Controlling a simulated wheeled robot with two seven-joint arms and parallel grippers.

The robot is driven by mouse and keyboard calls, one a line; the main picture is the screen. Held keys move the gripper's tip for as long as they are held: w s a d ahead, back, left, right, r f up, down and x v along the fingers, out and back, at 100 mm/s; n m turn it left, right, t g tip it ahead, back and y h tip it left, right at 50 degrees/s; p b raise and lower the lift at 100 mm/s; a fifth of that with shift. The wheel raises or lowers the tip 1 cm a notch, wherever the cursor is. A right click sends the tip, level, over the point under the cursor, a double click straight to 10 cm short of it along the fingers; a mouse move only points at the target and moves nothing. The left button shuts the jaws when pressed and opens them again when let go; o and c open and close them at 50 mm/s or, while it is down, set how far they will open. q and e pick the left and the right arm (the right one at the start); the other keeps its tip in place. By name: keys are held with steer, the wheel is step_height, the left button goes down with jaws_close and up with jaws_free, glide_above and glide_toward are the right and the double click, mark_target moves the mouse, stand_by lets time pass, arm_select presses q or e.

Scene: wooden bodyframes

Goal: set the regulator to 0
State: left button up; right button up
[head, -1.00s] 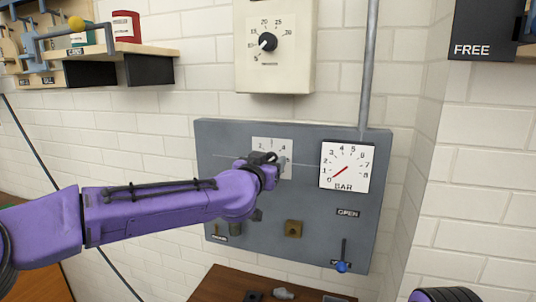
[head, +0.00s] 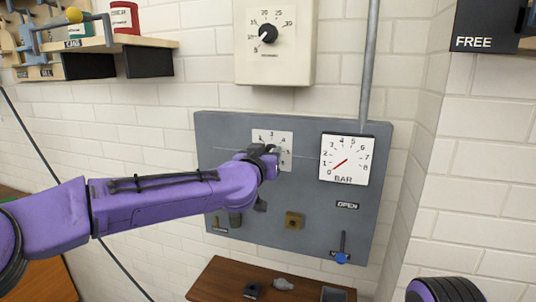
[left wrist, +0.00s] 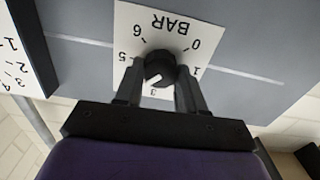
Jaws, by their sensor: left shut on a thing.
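The regulator is a black round knob (left wrist: 160,67) on a white BAR dial plate (left wrist: 180,25), upside down in the left wrist view. My left gripper (left wrist: 158,76) is shut on the knob, with one finger on each side. The knob's white mark appears to point toward about 3; the 0 is at the upper right of the dial in that view. In the head view the dial plate (head: 285,138) is partly covered by my left gripper (head: 270,153), which hides the knob. My right gripper is not in view.
A white BAR gauge (head: 345,170) beside the dial has its red needle near 0. A blue-tipped lever (head: 342,250) hangs below it on the grey panel (head: 215,135). A thermostat-like box (head: 275,60) is above. A brown shelf (head: 225,275) is below.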

arm_select(q)
steer(key=shift+d+f+n+b, duration=0.15)
steer(key=shift+n+b, duration=2.1)
steer(key=shift+n, duration=3.65)
steer(key=shift+a+f+n+b, duration=0.15)
steer(key=shift+n+b, duration=2.15)
steer(key=shift+n, duration=3.6)
steer(key=shift+d+f+n+b, duration=0.2)
steer(key=shift+n+b, duration=2.05)
steer(key=shift+n, duration=3.65)
steer(key=shift+a, duration=0.1)
steer(key=o, duration=0.9)
steer(key=shift+o, duration=0.7)
steer(key=shift+r, duration=0.1)
